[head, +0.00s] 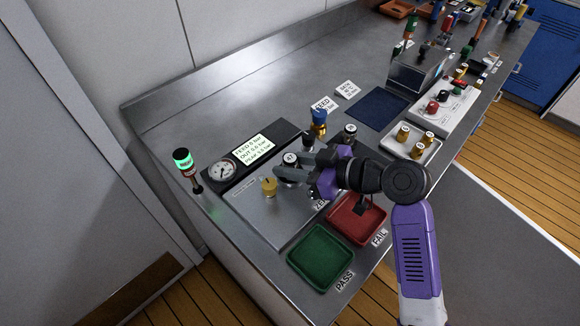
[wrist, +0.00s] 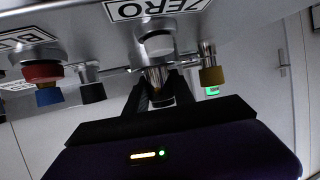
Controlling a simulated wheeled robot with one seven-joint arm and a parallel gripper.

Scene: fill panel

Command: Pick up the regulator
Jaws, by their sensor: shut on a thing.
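In the wrist view the silver-and-dark regulator body (wrist: 157,80) sits between my two dark fingers (wrist: 157,98). The fingers hide part of its lower body. I cannot tell whether it touches the panel.
A brass knob (head: 269,186) and a gauge (head: 222,170) are close left. A blue-and-brass fitting (head: 319,121) and a dark-capped one (head: 349,132) stand behind. A green tray (head: 321,257) and red tray (head: 357,218) are in front. A green-lit lamp (head: 184,162) stands left.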

